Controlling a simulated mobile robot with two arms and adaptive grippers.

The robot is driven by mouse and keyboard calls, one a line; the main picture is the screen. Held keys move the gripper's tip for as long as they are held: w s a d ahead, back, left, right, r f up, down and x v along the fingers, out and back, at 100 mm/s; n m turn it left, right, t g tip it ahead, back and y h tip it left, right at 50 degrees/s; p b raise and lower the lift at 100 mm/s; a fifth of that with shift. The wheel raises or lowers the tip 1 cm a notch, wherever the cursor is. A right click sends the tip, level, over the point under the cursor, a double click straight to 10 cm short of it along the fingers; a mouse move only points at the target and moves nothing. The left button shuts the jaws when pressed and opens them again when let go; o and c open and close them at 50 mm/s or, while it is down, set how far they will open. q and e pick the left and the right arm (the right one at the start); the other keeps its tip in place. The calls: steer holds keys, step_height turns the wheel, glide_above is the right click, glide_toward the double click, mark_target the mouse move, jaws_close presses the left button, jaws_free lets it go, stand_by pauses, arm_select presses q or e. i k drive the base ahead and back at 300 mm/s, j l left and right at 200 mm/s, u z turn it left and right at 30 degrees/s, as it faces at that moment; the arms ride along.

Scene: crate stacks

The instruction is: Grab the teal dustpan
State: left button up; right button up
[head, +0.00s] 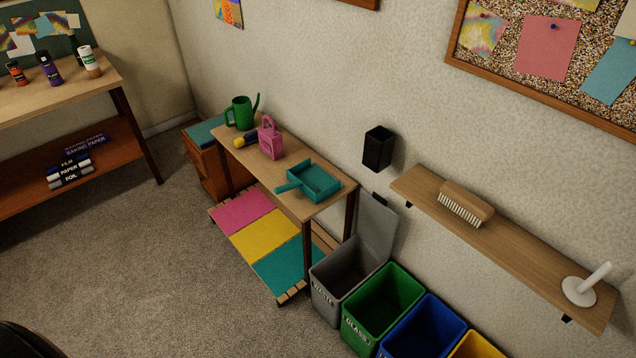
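The teal dustpan (317,182) lies on a narrow wooden table (255,172) against the wall, near the table's right end. Its open tray faces up and its handle (289,187) points left, toward the table's front edge. Neither of my grippers shows in the head view.
A pink basket-like item (270,140) and a green watering can (240,113) stand left of the dustpan. Several open bins, including a grey one (333,284) and a green one (360,322), stand right of the table. A shelf (540,248) holds a brush (466,203). Carpet in front is clear.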

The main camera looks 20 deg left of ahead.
mark_target(314, 182)
steer(key=i+j+z, duration=0.1)
steer(key=j+z, duration=0.65)
steer(key=j, duration=0.1)
